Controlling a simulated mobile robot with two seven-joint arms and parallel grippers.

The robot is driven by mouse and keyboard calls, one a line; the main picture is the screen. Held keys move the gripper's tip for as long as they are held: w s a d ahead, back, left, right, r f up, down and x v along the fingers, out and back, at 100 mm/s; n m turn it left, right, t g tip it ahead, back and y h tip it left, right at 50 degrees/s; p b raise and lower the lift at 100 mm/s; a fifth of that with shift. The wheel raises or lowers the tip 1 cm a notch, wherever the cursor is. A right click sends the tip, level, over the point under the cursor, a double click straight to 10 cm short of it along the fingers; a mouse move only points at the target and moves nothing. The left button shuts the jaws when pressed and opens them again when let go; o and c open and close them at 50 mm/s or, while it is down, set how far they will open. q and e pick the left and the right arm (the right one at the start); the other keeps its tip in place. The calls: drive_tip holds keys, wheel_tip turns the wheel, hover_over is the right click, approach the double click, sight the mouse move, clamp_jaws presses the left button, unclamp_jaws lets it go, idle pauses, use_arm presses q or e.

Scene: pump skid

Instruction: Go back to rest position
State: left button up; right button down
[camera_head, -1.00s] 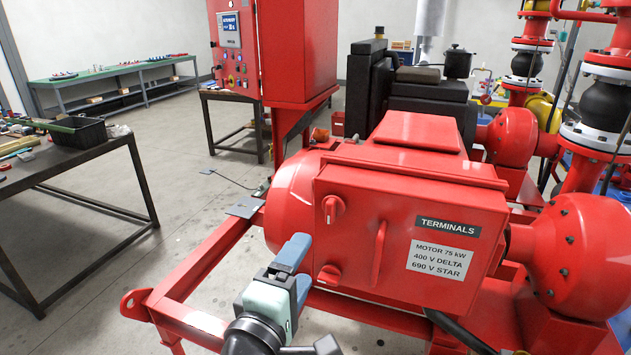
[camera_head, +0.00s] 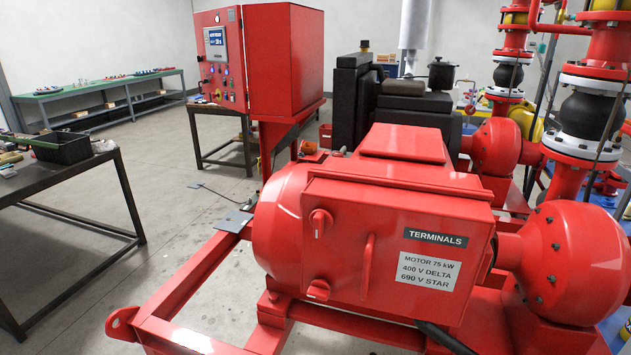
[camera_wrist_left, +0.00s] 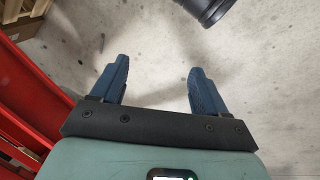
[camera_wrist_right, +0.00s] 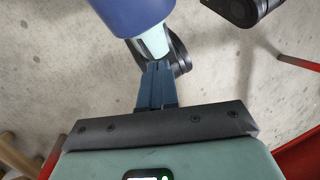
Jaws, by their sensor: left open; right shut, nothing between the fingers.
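My left gripper (camera_wrist_left: 157,85) shows in the left wrist view with its two blue fingers spread apart and nothing between them. Bare concrete floor lies beyond it, and red metal is at the left edge of that view. My right gripper (camera_wrist_right: 157,85) shows in the right wrist view with its blue fingers together and empty. A blue and pale arm part of mine is just beyond its fingertips. Neither gripper is in the head view. The red terminal box (camera_head: 393,240) of the motor stands in front of me, with its knobs and handle uncovered.
A red skid frame (camera_head: 190,275) runs along the front left. A dark workbench (camera_head: 75,176) with a black bin (camera_head: 62,148) stands at the left. A red control cabinet (camera_head: 283,60) stands behind the motor. The floor between bench and skid is clear.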

use_arm(q)
drive_tip(key=s+f+m+g, duration=0.1)
drive_tip(key=s+f+g, duration=0.25)
drive_tip(key=s, duration=0.75)
wheel_tip(320, 180, up, 11)
drive_tip(key=w+p, duration=0.1)
drive_tip(key=p, duration=1.1)
drive_tip(key=shift+w+d+h, duration=0.2)
drive_tip(key=shift+w+h, duration=0.2)
